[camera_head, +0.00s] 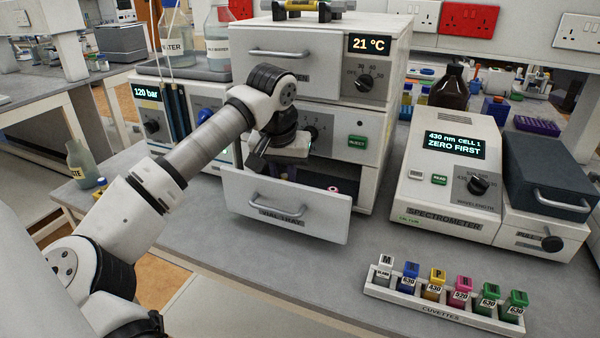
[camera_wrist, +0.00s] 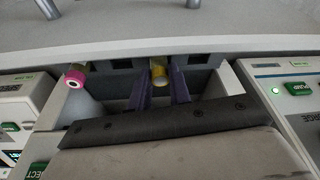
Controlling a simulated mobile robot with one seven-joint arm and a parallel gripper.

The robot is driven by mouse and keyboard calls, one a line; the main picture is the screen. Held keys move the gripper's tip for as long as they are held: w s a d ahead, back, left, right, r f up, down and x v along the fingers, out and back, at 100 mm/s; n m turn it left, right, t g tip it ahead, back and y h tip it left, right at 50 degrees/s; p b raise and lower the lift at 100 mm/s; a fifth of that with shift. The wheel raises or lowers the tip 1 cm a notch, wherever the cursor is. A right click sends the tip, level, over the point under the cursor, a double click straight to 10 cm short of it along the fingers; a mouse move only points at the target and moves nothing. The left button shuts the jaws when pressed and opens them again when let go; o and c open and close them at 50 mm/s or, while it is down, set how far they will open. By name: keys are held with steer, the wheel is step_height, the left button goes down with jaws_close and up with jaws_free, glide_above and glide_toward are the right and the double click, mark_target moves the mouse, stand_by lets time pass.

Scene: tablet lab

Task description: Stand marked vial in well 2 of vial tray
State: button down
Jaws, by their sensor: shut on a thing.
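The vial tray (camera_head: 290,217) is a white drawer pulled out from the instrument. My gripper (camera_wrist: 161,88) reaches down into it from above. Its two dark purple fingers are shut on a yellow vial (camera_wrist: 159,74), seen between them in the wrist view. No mark can be read on this vial, and its lower end is hidden. A vial with a pink and white end (camera_wrist: 74,79) is in the tray, left of my fingers in the wrist view; a bit of pink (camera_head: 333,189) shows in the drawer in the head view. Well numbers cannot be read.
The oven-like cabinet (camera_head: 310,70) rises close behind my gripper. The drawer front and its handle (camera_head: 282,213) stand before it. A spectrometer (camera_head: 445,180) is at right, and a cuvette rack (camera_head: 440,308) at the front. Bench between them is clear.

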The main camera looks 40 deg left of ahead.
steer(key=shift+a+f, duration=0.1)
steer(key=shift+f, duration=0.1)
steer(key=shift+f, duration=0.2)
steer(key=c, duration=1.3)
jaws_free()
steer(key=shift+r, duration=0.1)
steer(key=shift+r, duration=0.1)
steer(key=v, duration=1.2)
steer(key=shift+b, duration=0.4)
steer(key=shift+w+r, duration=0.1)
